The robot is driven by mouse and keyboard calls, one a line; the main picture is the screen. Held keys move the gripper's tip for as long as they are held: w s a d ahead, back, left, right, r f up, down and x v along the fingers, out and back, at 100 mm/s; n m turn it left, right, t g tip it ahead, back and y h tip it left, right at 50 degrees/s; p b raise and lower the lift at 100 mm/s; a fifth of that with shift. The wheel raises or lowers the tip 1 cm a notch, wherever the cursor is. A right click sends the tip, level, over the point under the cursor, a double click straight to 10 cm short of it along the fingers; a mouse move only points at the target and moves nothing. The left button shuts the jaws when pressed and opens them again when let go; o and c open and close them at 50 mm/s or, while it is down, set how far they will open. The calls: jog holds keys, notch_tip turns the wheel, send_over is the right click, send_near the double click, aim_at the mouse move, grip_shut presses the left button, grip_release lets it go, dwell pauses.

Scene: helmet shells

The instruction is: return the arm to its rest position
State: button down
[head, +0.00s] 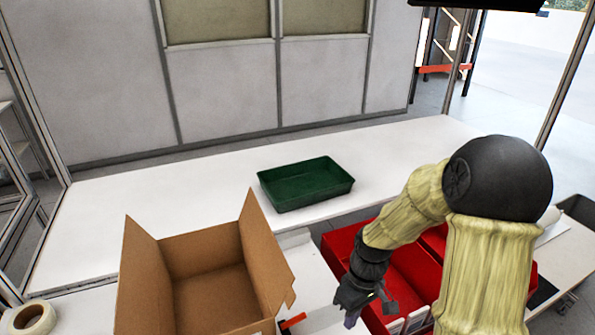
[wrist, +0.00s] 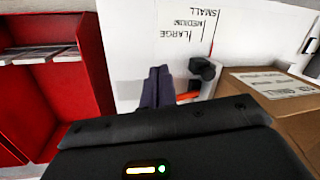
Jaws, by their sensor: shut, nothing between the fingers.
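My gripper (head: 352,317) is at the lower middle of the head view, on the end of my yellow-sleeved arm. It hangs pointing down, between the cardboard box and the red bins. In the wrist view my gripper's fingers (wrist: 157,86) are together with nothing between them. They are over a white surface (wrist: 145,40) printed with the words SMALL, MEDIUM and LARGE. My arm bends at a dark round joint at the right of the head view. No helmet shell shows in either view.
An open, empty cardboard box (head: 213,292) stands left of my gripper. Red bins (head: 405,268) stand right of it, partly behind my arm. A green tray (head: 305,185) is on the white table (head: 130,215) behind. A tape roll (head: 34,318) is at lower left.

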jog(key=s+d+r+m+t+h+p, duration=0.1)
jog(key=s+d+r+m+t+p, duration=0.1)
jog(key=r+m, duration=0.5)
notch_tip(320, 180, up, 3)
jog(key=s+d+t, duration=0.1)
jog(key=s+t, duration=0.1)
jog(key=shift+s+m+t+h, duration=0.3)
jog(key=c, duration=2.1)
grip_release()
jog(key=shift+d+r, duration=0.1)
jog(key=o, duration=0.7)
